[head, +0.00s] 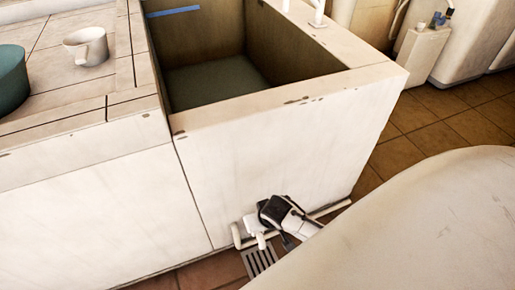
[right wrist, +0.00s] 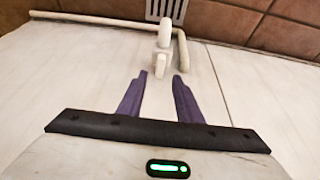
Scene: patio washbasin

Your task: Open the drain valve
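The drain valve (right wrist: 163,48) is a small white fitting with a short lever, on a thin white pipe (right wrist: 95,19) low on the basin's front wall. In the head view the valve (head: 254,230) sits near the floor, partly beside my right gripper (head: 270,222). In the right wrist view the two purple fingers of my right gripper (right wrist: 160,78) are spread apart and point at the valve. The lever's near end lies about level with the fingertips, in line with the gap; I cannot tell whether they touch. My left gripper is not in view.
The stone washbasin (head: 270,145) has a deep tub with dark, murky contents. A floor grate (head: 259,262) lies below the valve. A white mug (head: 87,46) and a teal container (head: 10,78) stand on the counter at left. Tiled floor (head: 440,125) is clear at right.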

